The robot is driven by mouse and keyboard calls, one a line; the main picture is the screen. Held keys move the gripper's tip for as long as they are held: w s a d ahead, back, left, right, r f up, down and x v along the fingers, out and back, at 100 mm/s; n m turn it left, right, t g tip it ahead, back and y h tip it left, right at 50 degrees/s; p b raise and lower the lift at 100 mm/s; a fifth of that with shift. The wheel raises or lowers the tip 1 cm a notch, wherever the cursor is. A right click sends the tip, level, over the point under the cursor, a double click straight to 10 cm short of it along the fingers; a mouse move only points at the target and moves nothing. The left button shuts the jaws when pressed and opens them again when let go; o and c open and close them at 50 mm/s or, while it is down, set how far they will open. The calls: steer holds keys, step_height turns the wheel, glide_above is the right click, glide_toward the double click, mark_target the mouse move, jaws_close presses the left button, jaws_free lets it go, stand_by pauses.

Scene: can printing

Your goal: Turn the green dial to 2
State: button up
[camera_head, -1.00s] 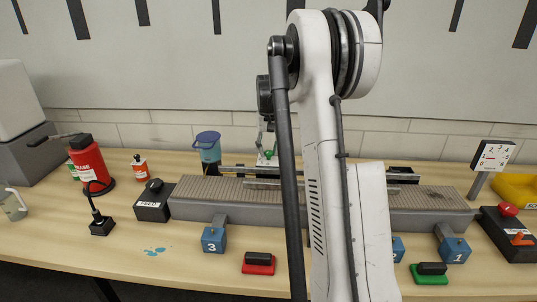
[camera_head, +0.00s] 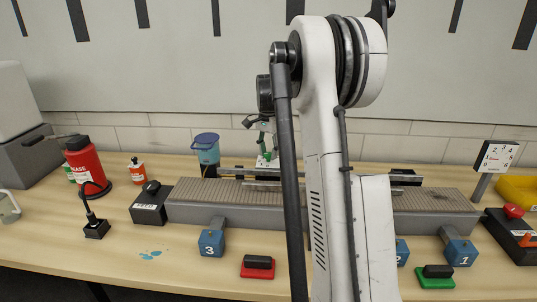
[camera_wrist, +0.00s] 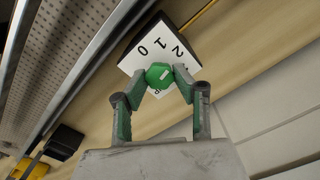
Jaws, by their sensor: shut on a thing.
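The green dial (camera_wrist: 157,77) shows in the wrist view on a white plate (camera_wrist: 133,63) marked 0, 1 and 2. A short white mark lies on the dial's face; I cannot tell which number it points to. My gripper (camera_wrist: 160,80) is shut on the dial, one finger on each side. The fingers hide part of the plate and its lower lettering. In the head view the dial (camera_head: 267,156) is small, behind the conveyor, with my gripper (camera_head: 262,138) above it. My arm stands in front, just to the right.
The conveyor (camera_head: 195,190) runs across the table. A blue bin (camera_head: 206,150) stands left of the dial. A red bottle (camera_head: 87,162), an orange can (camera_head: 136,174) and a black switch box (camera_head: 150,210) are further left. A sign on a post (camera_head: 495,156) stands at the right.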

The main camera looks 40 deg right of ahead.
mark_target(269, 153)
steer(key=shift+m, duration=1)
steer(key=o, duration=1.1)
steer(key=shift+o, duration=0.2)
step_height(269, 153, up, 12)
